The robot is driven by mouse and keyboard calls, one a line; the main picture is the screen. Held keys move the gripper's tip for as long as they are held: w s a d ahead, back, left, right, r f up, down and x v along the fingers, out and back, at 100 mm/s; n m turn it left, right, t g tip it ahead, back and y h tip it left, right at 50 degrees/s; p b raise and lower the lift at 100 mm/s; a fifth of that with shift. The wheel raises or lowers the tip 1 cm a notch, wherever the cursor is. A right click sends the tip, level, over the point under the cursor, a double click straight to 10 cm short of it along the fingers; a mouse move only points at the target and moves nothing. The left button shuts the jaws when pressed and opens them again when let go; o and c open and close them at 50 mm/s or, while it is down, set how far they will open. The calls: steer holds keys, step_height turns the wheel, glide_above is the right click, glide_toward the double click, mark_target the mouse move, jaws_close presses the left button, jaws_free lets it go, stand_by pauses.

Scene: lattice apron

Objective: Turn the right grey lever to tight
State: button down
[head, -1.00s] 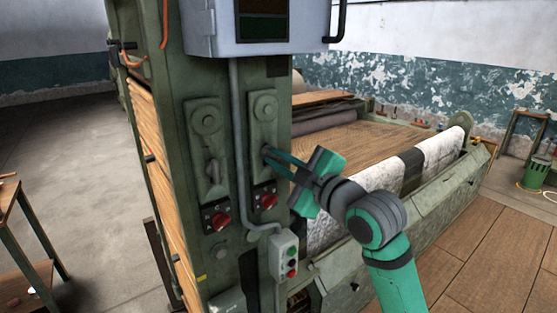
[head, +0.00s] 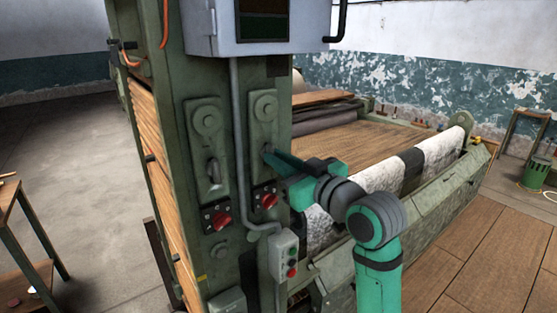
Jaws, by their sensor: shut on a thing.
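The right grey lever (head: 264,149) is on the right-hand green plate of the machine's upright. Only a small part of it shows; my gripper's fingers cover the rest, so its angle is hard to tell. My gripper (head: 269,157) reaches in from the right, with its teal fingers shut on this lever. The left grey lever (head: 214,172) is on the plate to the left, pointing roughly straight up and down, with nothing touching it.
Red knobs sit below the plates, one on the left (head: 221,221) and one on the right (head: 269,200). A grey button box (head: 284,256) and conduit (head: 240,150) are close under and beside my gripper. A grey cabinet (head: 263,28) hangs above. Open wooden floor lies at right.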

steer(key=shift+f+m, duration=0.1)
steer(key=shift+m, duration=0.4)
steer(key=c, duration=1.8)
jaws_free()
steer(key=shift+s, duration=0.1)
steer(key=v, duration=1)
steer(key=shift+s+d, duration=0.15)
steer(key=shift+s, duration=0.1)
